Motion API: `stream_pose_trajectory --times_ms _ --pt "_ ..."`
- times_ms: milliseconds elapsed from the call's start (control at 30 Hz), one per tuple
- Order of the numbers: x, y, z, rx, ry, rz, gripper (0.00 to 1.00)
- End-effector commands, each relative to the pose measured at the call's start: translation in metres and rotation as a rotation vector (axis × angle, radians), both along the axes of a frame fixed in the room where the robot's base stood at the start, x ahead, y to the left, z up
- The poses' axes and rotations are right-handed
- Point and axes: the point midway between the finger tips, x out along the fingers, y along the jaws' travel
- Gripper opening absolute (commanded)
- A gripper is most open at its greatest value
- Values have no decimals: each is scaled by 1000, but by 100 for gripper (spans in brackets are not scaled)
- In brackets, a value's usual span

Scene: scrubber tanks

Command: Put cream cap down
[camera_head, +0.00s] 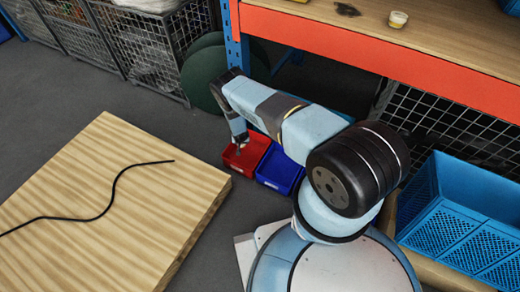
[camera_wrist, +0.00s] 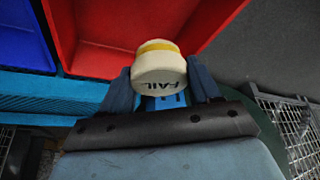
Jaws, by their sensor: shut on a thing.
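The cream cap (camera_wrist: 159,70) is between the two fingers of my gripper (camera_wrist: 160,88) in the wrist view. It has a yellow band and dark lettering that reads like "FAIL". My gripper is shut on it. The red bin (camera_wrist: 95,58) lies just beyond the cap, and the cap overlaps its opening in that view. In the head view my gripper (camera_head: 238,146) is low over the red bin (camera_head: 246,158). The cap cannot be made out there. I cannot tell how high the cap is above the bin floor.
A blue bin (camera_head: 278,170) stands right beside the red one. A wooden board (camera_head: 110,215) with a black cable lies at the left. Wire cages (camera_head: 150,50) stand behind. A workbench (camera_head: 440,35) with a small cream container (camera_head: 397,19) is at upper right, above a blue crate (camera_head: 470,215).

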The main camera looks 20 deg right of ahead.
Motion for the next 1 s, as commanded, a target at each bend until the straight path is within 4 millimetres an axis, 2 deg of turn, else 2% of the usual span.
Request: stream_pose_trajectory --times_ms 33,200,533,800,1000 --pt "-6 -6 -11 0 3 0 28" --pt "-15 -21 -32 0 1 0 28" --pt "-24 -37 -54 -1 1 0 28" --pt "-23 -35 -79 -1 0 2 28" --pt "-22 -34 -81 -1 -1 1 28"
